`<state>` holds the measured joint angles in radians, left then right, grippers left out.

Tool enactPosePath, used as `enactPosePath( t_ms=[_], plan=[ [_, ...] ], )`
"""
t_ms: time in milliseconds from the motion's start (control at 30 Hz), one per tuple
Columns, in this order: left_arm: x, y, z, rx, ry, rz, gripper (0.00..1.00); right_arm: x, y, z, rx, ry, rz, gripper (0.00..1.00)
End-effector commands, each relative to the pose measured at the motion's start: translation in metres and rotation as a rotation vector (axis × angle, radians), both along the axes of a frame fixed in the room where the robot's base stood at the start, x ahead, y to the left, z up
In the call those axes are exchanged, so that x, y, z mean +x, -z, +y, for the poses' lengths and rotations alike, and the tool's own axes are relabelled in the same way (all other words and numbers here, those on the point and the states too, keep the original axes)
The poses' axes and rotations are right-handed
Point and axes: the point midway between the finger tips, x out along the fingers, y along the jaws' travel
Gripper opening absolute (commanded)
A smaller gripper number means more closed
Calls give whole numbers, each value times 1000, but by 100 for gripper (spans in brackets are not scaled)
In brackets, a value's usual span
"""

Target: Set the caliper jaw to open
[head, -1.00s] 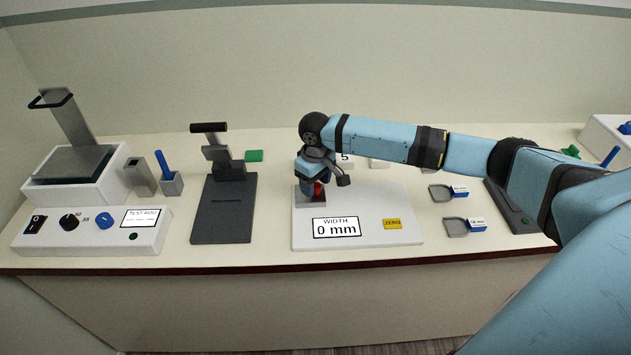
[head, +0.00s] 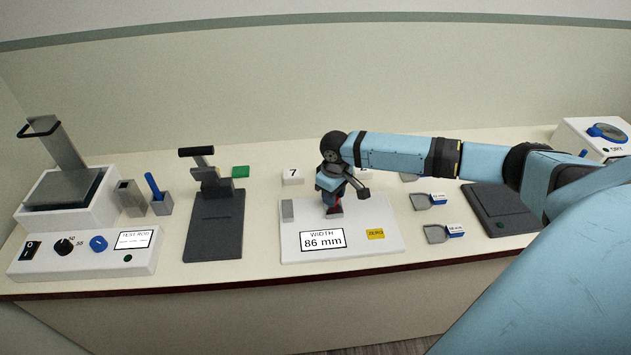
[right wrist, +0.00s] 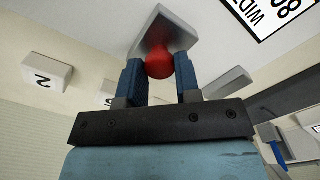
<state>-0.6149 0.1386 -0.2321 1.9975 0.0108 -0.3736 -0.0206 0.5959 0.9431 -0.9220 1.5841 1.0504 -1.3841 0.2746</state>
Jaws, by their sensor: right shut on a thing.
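The caliper is a white base plate (head: 375,240) on the counter. Its display (head: 322,239) reads WIDTH 86 mm. A grey fixed jaw (head: 287,210) stands at the plate's left end. The movable jaw, a grey block (right wrist: 165,32) with a red knob (right wrist: 160,66), stands well apart to the right of the fixed jaw. My right gripper (head: 334,198) is over the plate, with its blue fingers (right wrist: 160,80) shut on the red knob in the right wrist view. In the head view the gripper hides part of the knob and jaw. My left gripper is not in view.
A yellow ZERO button (head: 375,233) is on the plate. A dark press (head: 215,215) stands to the left, small grey scoops (head: 437,233) to the right. My arm spans the right side.

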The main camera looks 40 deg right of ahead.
Motion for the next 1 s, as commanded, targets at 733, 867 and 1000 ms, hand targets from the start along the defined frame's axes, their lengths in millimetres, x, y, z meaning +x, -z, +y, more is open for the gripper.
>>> enactPosePath(
  t_ms=[733,867,1000],
  plan=[
    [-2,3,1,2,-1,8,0,-1,-1,-2,1,-1,-3,56],
    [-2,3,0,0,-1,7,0,-1,-10,-2,1,-1,-4,56],
    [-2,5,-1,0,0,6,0,0,-35,-3,0,-1,-7,56]
  ],
)
